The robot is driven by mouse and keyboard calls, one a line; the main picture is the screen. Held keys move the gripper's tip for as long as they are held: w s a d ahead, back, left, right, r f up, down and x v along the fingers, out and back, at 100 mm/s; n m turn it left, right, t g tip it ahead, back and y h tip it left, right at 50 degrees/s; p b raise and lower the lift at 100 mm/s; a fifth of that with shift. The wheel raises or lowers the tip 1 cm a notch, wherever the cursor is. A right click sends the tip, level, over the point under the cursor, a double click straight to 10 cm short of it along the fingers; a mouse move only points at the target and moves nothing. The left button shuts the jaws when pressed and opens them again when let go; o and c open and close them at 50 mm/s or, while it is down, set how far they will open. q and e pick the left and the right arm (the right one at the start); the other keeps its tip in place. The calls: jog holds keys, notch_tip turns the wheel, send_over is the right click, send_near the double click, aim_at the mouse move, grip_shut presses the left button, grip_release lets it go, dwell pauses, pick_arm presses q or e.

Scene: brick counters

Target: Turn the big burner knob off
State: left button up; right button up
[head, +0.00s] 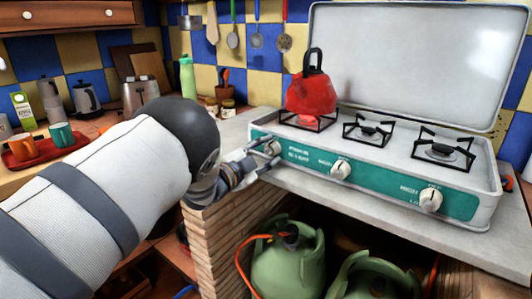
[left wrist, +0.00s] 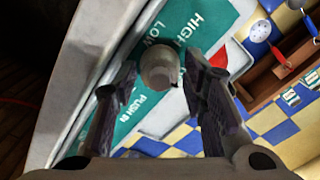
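The stove (head: 390,185) has a teal front panel with three white knobs. The left knob (head: 272,147) is at the panel's left end, below the red kettle. The middle knob (head: 340,169) and right knob (head: 430,200) are free. My left gripper (head: 254,165) is at the left knob. In the left wrist view this knob (left wrist: 159,68) sits between the two spread fingers, with small gaps on both sides. The panel there reads HIGH, LOW and PUSH IN. Which knob is for the big burner is not clear from its label. My right gripper is out of view.
The red kettle (head: 311,92) stands on the left burner; the middle burner (head: 367,132) and right burner (head: 443,150) are bare. The raised lid (head: 415,55) stands behind. Green gas bottles (head: 288,262) are under the counter. A red tray (head: 42,151) with mugs is at left.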

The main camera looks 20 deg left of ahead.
pick_arm(q)
jog(key=v, duration=1.2)
jog(key=s+a+f+n+g+y, duration=0.2)
jog(key=s+f+n+g+y, duration=0.15)
jog(key=s+f, duration=0.65)
jog(key=s+a+f+n+g+y, duration=0.25)
jog(key=s+f+n+g, duration=0.35)
jog(key=f, duration=0.8)
jog(key=s+d+f+n+g, duration=0.1)
jog(key=s+d+f+g, duration=0.1)
jog(key=s, duration=0.9)
jog(key=s+d+f+n+g, duration=0.2)
jog(key=s+g, duration=0.2)
jog(key=s, duration=0.7)
jog(key=s+d+f+n+g, duration=0.2)
jog(key=s+g, duration=0.2)
jog(key=s, duration=0.7)
jog(key=shift+s, duration=0.25)
jog(key=shift+w+a, duration=0.1)
jog(key=shift+c, duration=0.5)
